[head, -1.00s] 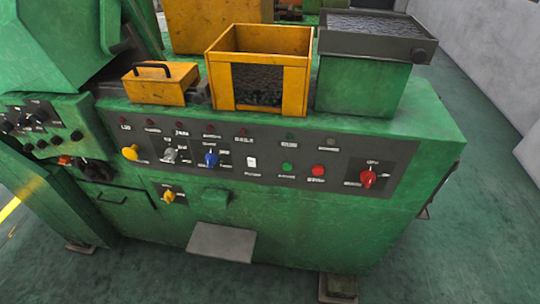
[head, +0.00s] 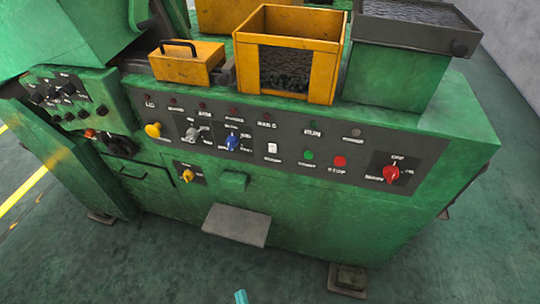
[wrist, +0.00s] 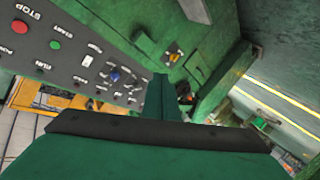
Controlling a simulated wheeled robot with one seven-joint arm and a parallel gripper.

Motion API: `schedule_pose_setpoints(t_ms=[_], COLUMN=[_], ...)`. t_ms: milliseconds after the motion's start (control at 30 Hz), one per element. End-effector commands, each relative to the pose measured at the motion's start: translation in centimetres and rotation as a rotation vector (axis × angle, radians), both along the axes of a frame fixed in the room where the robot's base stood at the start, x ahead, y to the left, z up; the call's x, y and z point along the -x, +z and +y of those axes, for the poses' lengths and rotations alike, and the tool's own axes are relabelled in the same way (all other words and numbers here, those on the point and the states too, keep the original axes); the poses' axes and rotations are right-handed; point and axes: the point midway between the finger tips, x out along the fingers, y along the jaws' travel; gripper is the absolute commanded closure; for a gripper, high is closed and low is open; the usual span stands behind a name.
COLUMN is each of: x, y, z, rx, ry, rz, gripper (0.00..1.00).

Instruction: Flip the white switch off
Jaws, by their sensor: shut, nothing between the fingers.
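The white switch (head: 272,148) is a small upright white rocker on the dark control panel (head: 340,165) of the green machine. It sits between the blue knob (head: 233,142) and the green button (head: 308,155). In the wrist view the white switch (wrist: 87,60) shows tilted at upper left. My gripper (wrist: 160,88) is shut and empty, its teal fingers together, apart from the panel. In the head view only a teal tip of my gripper (head: 240,297) shows at the bottom edge, well below the switch. Whether the switch is on or off is too small to tell.
A red stop button (head: 340,162), a red rotary knob (head: 390,174) and a yellow knob (head: 153,130) share the panel. A grey plate (head: 237,224) juts out below. A yellow bin (head: 325,60) stands on top. The floor in front is clear.

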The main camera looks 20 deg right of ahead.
Motion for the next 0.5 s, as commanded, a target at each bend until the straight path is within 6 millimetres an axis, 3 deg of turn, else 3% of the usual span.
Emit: schedule_pose_setpoints(t_ms=[33, 267, 500], x=[-2.1, -10.2, -18.0], y=[0.1, 1.1, 5.9], z=[-0.4, -3.4, -7.5], rx=[0.074, 0.446, 0.798], ry=[-0.002, -0.065, -0.220], rz=[-0.011, -0.018, -0.018], gripper=[1.00, 1.00, 1.00])
